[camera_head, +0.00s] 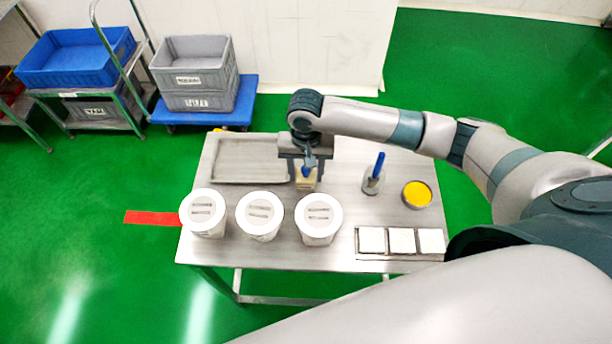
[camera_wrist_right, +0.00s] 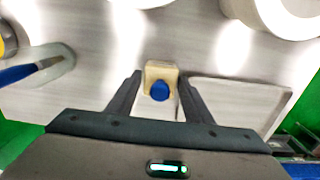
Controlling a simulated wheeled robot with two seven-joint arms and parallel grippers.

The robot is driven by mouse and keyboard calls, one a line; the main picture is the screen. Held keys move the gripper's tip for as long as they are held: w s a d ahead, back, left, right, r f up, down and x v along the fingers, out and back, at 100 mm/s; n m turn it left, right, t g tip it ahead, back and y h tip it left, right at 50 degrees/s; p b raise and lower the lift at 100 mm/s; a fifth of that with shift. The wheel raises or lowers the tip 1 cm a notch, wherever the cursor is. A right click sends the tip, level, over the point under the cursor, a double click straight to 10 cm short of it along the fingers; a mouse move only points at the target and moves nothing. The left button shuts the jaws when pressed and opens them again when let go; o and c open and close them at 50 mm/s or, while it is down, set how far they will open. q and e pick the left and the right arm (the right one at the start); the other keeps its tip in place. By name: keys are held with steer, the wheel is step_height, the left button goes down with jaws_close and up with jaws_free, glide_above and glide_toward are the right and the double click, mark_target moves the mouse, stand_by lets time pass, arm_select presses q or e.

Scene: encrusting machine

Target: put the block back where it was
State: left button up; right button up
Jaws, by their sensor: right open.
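The block (camera_head: 306,184) is pale yellow with a blue knob on top and stands upright on the steel table, close to the tray's right end. In the right wrist view, the block (camera_wrist_right: 151,70) shows between the tips of my right gripper (camera_wrist_right: 160,78), its blue knob facing the camera. My right gripper (camera_head: 306,172) is open, pointing down over the block, with a finger on each side. I cannot tell whether the fingers touch it. My left gripper is not in view.
The flat metal tray (camera_head: 247,178) lies left of the block. Three white-lidded tubs (camera_head: 260,211) stand in front. A holder with a blue-handled tool (camera_head: 373,180), a yellow-filled tin (camera_head: 417,194) and white squares in a rack (camera_head: 401,257) are on the right.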

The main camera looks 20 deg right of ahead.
step_height(320, 180, up, 10)
steer(key=shift+f+b, duration=0.15)
steer(key=shift+b, duration=1)
steer(key=shift+r, duration=0.2)
steer(key=shift+a, duration=0.1)
